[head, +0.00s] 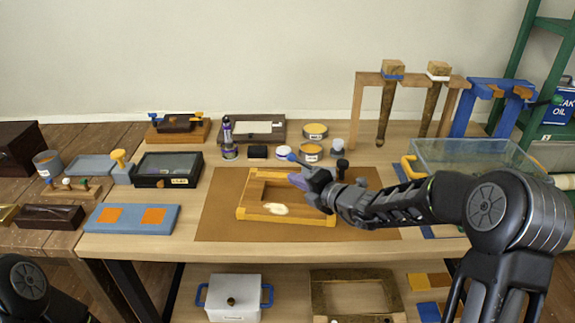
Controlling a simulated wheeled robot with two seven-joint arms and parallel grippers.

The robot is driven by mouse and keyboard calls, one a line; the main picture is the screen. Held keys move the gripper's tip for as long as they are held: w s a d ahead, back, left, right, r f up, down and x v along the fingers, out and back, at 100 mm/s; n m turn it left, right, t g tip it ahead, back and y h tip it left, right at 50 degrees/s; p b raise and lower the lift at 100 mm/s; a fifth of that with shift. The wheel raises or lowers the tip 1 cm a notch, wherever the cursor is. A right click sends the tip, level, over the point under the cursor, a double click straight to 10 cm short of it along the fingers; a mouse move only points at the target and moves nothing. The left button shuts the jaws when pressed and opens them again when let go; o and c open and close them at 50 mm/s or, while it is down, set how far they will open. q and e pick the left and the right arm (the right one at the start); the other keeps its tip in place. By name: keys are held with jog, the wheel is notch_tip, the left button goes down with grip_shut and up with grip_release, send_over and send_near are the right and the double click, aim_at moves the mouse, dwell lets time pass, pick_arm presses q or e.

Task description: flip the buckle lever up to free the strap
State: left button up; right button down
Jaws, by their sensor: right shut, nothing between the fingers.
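My right gripper (299,181) is shut and empty, reaching in from the right over the frame's right side. A small blue piece (299,160) sticks up just behind the gripper's tip; it may be the buckle lever, but I cannot tell whether the gripper touches it. The buckle itself is hidden behind my gripper and wrist. My left gripper is not in view.
A black-rimmed case (167,170) and a blue board with orange squares (133,218) stand left of the mat. A clear bin (470,155) is at right. The mat's left part is clear.

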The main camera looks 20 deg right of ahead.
aim_at(300, 162)
jog(key=p+x, duration=0.1)
jog(key=x, duration=0.8)
jog(key=shift+w+a+f, duration=0.1)
jog(key=shift+w+a, duration=0.1)
jog(key=shift+w, duration=0.1)
jog(key=d+p, duration=0.1)
jog(key=d+r, duration=0.1)
jog(key=d, duration=0.1)
jog(key=shift+w+d+r+p, duration=0.15)
jog(key=shift+w+p, duration=0.05)
jog(key=shift+p, duration=0.2)
jog(key=shift+w+d, duration=0.1)
jog(key=shift+d, duration=0.15)
